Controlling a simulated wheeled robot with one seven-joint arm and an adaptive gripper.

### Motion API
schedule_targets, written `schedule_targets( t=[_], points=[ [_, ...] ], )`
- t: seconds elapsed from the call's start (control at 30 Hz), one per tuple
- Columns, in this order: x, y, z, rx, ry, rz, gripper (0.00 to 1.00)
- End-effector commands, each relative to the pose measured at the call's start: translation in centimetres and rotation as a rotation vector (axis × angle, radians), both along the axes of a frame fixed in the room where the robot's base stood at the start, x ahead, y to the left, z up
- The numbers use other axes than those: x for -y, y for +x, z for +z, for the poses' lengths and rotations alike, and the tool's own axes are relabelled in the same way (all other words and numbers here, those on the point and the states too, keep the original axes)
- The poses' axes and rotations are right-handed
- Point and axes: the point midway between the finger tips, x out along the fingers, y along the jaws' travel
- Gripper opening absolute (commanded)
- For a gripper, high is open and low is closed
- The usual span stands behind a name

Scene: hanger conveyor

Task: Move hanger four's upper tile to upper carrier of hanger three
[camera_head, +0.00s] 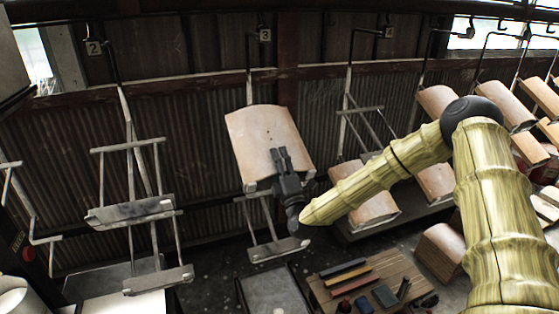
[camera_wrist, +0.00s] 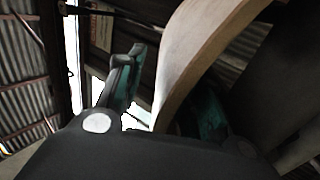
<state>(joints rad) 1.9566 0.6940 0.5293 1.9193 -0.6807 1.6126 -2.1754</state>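A curved tan tile (camera_head: 262,133) is at the upper carrier of hanger three (camera_head: 249,72) in the head view. It appears to rest there, though its underside contact is hidden. My gripper (camera_head: 280,160) is at the tile's lower front edge. In the wrist view, its fingers (camera_wrist: 165,95) stand on either side of the tile's edge (camera_wrist: 185,65). A bright gap shows between the left finger and the tile, so the gripper looks open around it. Hanger four (camera_head: 348,90) has a bare upper carrier and a tile (camera_head: 362,197) on its lower carrier.
Hanger two (camera_head: 130,215) hangs empty at left. Hanger three's lower carrier (camera_head: 278,249) is bare. More tile-laden hangers (camera_head: 437,101) hang at right, beyond my arm. A wooden bench (camera_head: 393,269) with coloured blocks stands below, with stacked tiles (camera_head: 440,250) beside it.

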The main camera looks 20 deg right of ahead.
Motion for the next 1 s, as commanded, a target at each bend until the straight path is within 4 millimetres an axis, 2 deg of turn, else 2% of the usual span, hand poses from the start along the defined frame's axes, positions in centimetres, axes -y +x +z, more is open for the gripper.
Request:
schedule_targets(
  t=[0.23,0.37,0.8,1.0],
  points=[
    [0.0,-0.2,-0.6,-0.008,-0.002,0.000,0.36],
    [0.0,-1.1,-1.1,-0.009,-0.002,0.001,0.36],
    [0.3,-7.8,-4.5,-0.004,-0.001,0.001,0.36],
    [0.3,-9.8,-5.6,-0.003,-0.001,0.001,0.36]
  ],
)
